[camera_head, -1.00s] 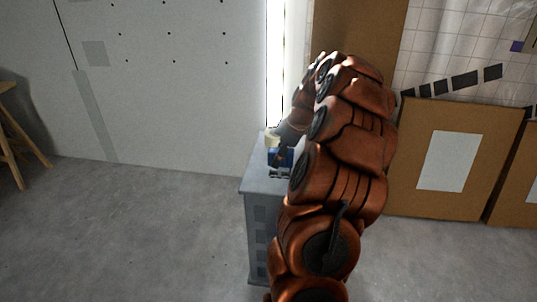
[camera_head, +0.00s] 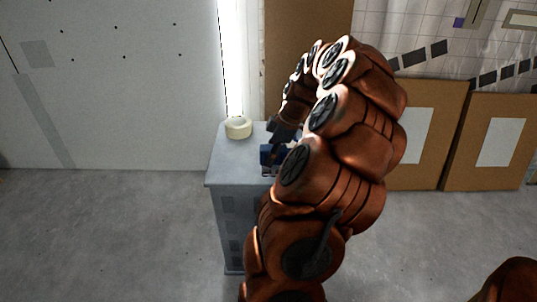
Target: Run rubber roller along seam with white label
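A blue object (camera_head: 267,155), perhaps the rubber roller, is on the grey cabinet (camera_head: 229,171), partly behind my arm. I cannot tell its shape or whether I touch it. My gripper (camera_head: 283,132) is a dark shape over the cabinet top, just above and right of the blue object. My copper arm hides much of it, and its fingers cannot be made out. The pale wall panel (camera_head: 120,95) has a thin dark line at its upper left and a grey strip (camera_head: 45,120). No white label on a seam can be made out.
A cream tape roll (camera_head: 238,128) stands on the cabinet's back left. A bright vertical light (camera_head: 232,60) is behind it. Brown boards with white sheets (camera_head: 484,160) lean against the tiled wall at right. The grey floor (camera_head: 110,235) at left is clear.

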